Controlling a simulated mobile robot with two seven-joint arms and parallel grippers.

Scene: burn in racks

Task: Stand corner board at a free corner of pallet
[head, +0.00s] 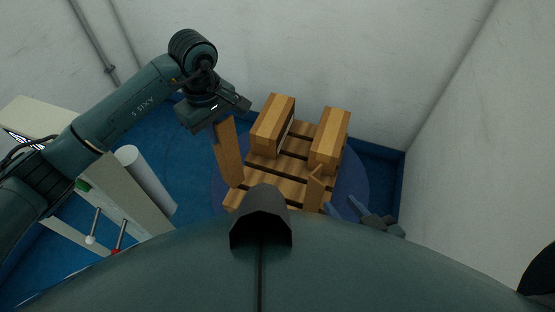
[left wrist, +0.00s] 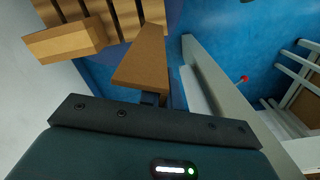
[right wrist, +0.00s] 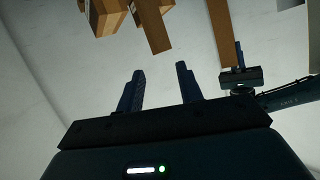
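The slatted wooden pallet (head: 262,186) lies on the floor with two cartons on it. My left gripper (head: 217,135) is shut on the upper end of a tall brown corner board (head: 230,158). The board hangs roughly upright by the pallet's left front corner; I cannot tell whether it touches down. It also shows in the left wrist view (left wrist: 140,60). Another corner board (head: 315,190) stands at the pallet's right front corner, and the right wrist view shows it too (right wrist: 152,25). My right gripper (head: 346,208) is open and empty beside that board, fingers apart (right wrist: 160,88).
The cartons (head: 272,125) (head: 330,140) stand on the pallet's rear part. A round blue disc (head: 355,180) lies under the pallet. A white cylinder (head: 147,178) and a pale frame stand at the left. White walls close in behind and at the right.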

